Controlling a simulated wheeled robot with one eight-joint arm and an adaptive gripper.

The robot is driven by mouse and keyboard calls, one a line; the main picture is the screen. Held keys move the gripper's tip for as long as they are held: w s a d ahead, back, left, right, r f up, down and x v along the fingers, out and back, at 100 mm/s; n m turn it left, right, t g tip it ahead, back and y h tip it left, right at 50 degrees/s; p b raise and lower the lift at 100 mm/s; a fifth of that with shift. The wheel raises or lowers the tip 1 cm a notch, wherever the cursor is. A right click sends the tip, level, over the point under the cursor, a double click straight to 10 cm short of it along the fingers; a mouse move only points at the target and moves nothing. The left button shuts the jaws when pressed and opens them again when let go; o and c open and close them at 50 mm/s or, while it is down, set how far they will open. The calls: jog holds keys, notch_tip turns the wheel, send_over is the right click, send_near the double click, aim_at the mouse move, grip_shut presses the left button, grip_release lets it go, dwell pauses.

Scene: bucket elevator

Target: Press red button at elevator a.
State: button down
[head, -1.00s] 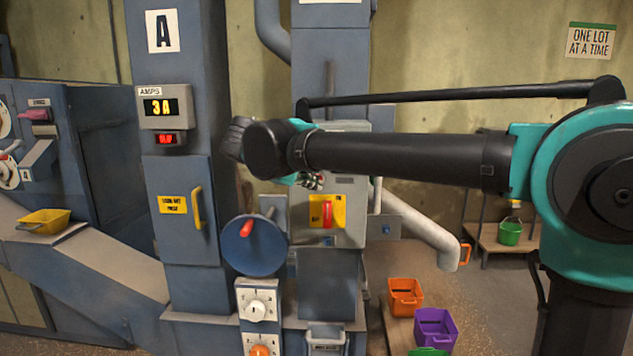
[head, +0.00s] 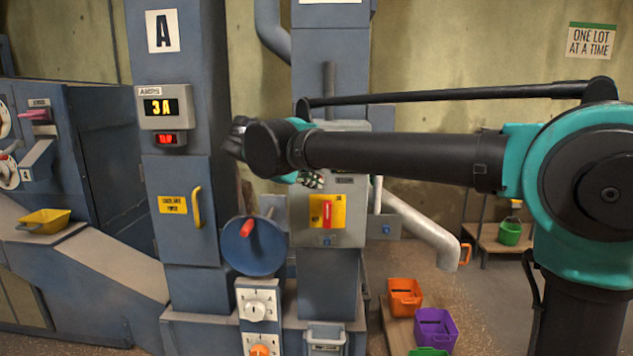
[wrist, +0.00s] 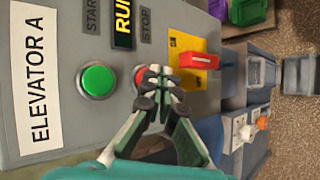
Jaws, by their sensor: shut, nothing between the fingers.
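In the wrist view the grey ELEVATOR A panel (wrist: 60,150) fills the left side. The red button (wrist: 138,76) lies under the STOP label and is mostly hidden behind my fingertips. My gripper (wrist: 160,86) is shut and empty, its tips overlapping the red button; I cannot tell whether they touch it. A round green button (wrist: 96,81) sits to the left under the START label. A lit display between the labels reads RUN. In the head view my gripper (head: 311,180) is in front of the grey control box (head: 345,232), mostly hidden behind my arm.
A red lever (wrist: 199,60) on a yellow plate stands out close to the right of my fingertips. In the head view a blue handwheel (head: 252,248) with a red grip is below left. Orange (head: 405,298) and purple (head: 436,328) bins stand low on the right.

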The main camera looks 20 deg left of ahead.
jog(key=shift+w+a, duration=0.1)
jog(key=shift+w, duration=0.35)
dwell(0.4)
jog(key=shift+s, duration=0.15)
jog(key=shift+s+d, duration=0.2)
jog(key=shift+s, duration=0.55)
jog(key=s, duration=0.2)
jog(key=s+d, duration=0.1)
jog(key=s, duration=0.1)
jog(key=shift+s+d, duration=0.1)
jog(key=shift+s, duration=0.3)
dwell(0.6)
